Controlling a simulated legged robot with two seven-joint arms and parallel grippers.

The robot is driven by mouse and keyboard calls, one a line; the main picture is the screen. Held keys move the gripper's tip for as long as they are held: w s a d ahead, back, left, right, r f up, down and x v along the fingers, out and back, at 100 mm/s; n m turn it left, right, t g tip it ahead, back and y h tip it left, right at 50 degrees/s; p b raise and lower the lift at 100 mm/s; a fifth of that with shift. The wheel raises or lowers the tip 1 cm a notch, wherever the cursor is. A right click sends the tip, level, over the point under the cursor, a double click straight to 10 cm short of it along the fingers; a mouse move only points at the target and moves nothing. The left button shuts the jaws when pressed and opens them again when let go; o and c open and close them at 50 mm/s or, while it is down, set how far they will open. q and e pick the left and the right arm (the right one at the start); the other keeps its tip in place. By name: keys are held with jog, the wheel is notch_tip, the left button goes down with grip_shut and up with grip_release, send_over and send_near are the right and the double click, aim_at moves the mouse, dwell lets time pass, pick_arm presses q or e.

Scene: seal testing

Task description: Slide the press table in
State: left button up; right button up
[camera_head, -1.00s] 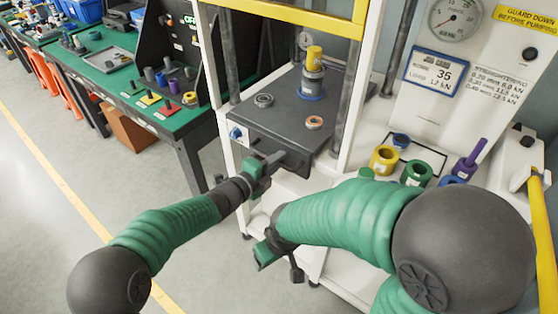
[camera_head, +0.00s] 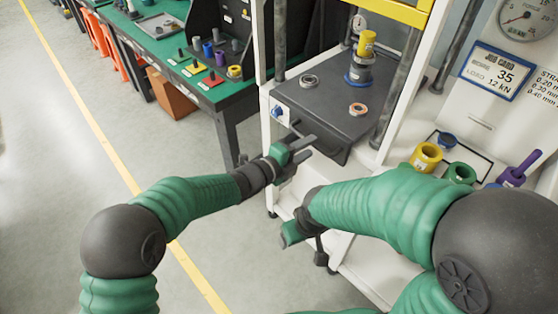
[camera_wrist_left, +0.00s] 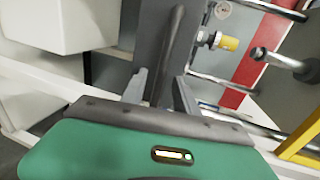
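The press table (camera_head: 325,112) is a dark flat plate between the posts of the white press frame. A metal ring (camera_head: 309,80), an orange-centred ring (camera_head: 357,109) and a stacked cylinder with a yellow top (camera_head: 366,45) sit on it. My left gripper (camera_head: 308,146) is at the table's front edge, fingers apart. In the left wrist view, a long dark handle (camera_wrist_left: 172,40) on the table front runs between the open fingers (camera_wrist_left: 160,90); I cannot tell whether they touch it. My right gripper (camera_head: 305,243) hangs low before the press, its fingers unclear.
A green workbench (camera_head: 215,97) with coloured parts stands at the left. A yellow guard bar (camera_head: 400,12) crosses above. The floor at left is clear.

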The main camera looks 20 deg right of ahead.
pick_arm(q)
jog(key=v, duration=1.3)
jog(key=shift+w+f, duration=0.1)
dwell(1.0)
